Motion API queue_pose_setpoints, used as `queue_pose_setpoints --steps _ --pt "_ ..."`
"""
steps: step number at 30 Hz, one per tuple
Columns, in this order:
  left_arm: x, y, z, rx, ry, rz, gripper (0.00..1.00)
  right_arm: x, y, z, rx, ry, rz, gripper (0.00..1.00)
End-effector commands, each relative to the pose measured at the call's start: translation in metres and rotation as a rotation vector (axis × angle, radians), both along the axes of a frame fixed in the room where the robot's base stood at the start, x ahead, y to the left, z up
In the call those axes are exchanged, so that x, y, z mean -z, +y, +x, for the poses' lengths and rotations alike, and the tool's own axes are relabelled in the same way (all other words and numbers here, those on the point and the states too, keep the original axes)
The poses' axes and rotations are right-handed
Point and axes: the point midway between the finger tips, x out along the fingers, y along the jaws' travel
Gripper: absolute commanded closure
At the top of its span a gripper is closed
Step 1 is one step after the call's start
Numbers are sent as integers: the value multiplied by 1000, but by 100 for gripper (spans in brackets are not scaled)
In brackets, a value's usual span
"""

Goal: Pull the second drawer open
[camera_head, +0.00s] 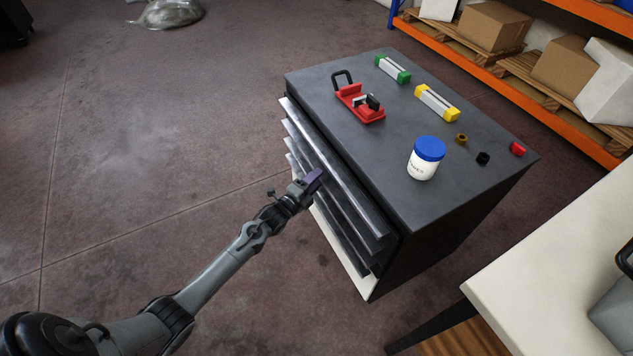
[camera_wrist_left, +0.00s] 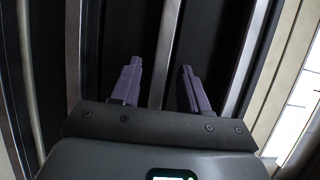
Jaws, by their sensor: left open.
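A dark grey drawer cabinet (camera_head: 440,200) stands in the middle of the head view. Its front faces left and carries several long silver drawer handle strips, one above another. The top strip (camera_head: 335,165) runs just under the cabinet top. My left gripper (camera_head: 314,180) is at the middle of the drawer front, close to the strips. In the left wrist view its two purple fingers (camera_wrist_left: 160,85) are apart, with a silver strip (camera_wrist_left: 165,50) running between them. I cannot tell whether the fingers touch it. The drawers look shut. My right gripper is not in view.
On the cabinet top are a red clamp tool (camera_head: 360,103), a white jar with a blue lid (camera_head: 425,160), green (camera_head: 393,69) and yellow (camera_head: 436,102) ended blocks and small parts. A pale table (camera_head: 560,270) stands at lower right. The floor left of the drawers is clear.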

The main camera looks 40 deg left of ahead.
Motion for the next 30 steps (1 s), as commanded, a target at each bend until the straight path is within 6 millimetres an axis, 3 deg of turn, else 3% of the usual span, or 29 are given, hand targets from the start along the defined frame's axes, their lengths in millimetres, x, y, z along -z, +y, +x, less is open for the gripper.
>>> queue_pose_setpoints --steps 12,14,21,30 --pt "-1 0 8 0 0 0 55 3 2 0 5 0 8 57" --pt "-1 0 8 0 0 0 61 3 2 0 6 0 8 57" --pt "-1 0 8 0 0 0 98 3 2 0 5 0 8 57" --pt "-1 0 7 0 0 0 100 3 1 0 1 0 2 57"
